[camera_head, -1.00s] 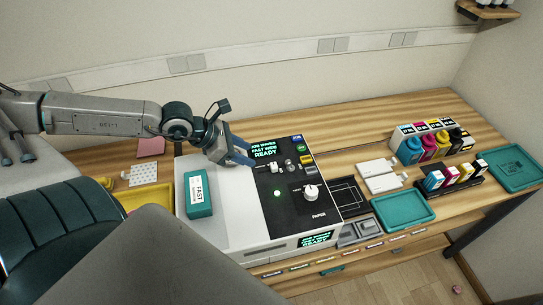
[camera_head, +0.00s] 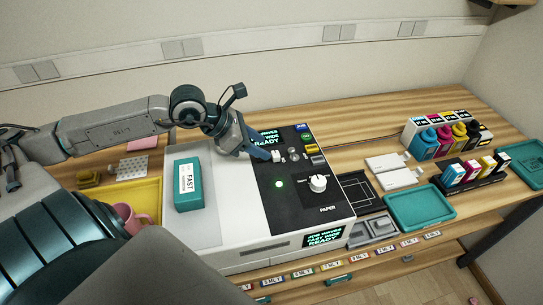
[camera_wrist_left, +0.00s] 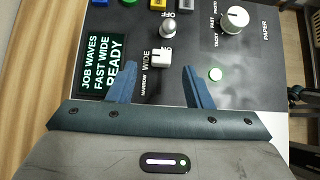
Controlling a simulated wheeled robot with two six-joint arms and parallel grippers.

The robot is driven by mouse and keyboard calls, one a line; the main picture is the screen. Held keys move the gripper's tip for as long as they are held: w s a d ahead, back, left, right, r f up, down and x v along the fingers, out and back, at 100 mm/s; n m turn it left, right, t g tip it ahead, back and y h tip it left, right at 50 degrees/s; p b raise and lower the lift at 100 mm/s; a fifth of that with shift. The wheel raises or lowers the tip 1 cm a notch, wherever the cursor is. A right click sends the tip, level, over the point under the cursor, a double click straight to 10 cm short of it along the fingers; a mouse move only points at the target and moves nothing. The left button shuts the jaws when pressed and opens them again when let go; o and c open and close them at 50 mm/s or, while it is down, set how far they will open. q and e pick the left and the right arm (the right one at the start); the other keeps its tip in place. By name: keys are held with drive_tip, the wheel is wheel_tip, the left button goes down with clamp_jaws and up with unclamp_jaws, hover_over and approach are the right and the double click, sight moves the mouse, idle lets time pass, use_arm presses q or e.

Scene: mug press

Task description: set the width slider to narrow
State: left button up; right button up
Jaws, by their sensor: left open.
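The press's black control panel (camera_head: 300,195) carries a small white slider knob (camera_head: 278,156). In the left wrist view the slider knob (camera_wrist_left: 161,58) sits beside the WIDE label, with NARROW printed nearer my gripper. The panel screen (camera_wrist_left: 103,66) reads "JOB WAVES FAST WIDE READY". My left gripper (camera_head: 264,155) reaches over the panel from the left. In the left wrist view the left gripper (camera_wrist_left: 159,79) is open, its fingertips on either side of the knob's line and apart from it. My right gripper is not in view.
A larger white dial (camera_head: 318,183), several buttons and a metal knob (camera_wrist_left: 169,28) are close by on the panel. A teal FAST block (camera_head: 188,185) lies on the white press bed. A pink mug (camera_head: 130,217) is in the yellow tray (camera_head: 137,190). Ink bottles stand at right.

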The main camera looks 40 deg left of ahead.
sight(275, 154)
use_arm(q)
drive_tip(key=shift+x, duration=2.4)
drive_tip(key=shift+d, duration=0.1)
drive_tip(key=shift+c, duration=0.4)
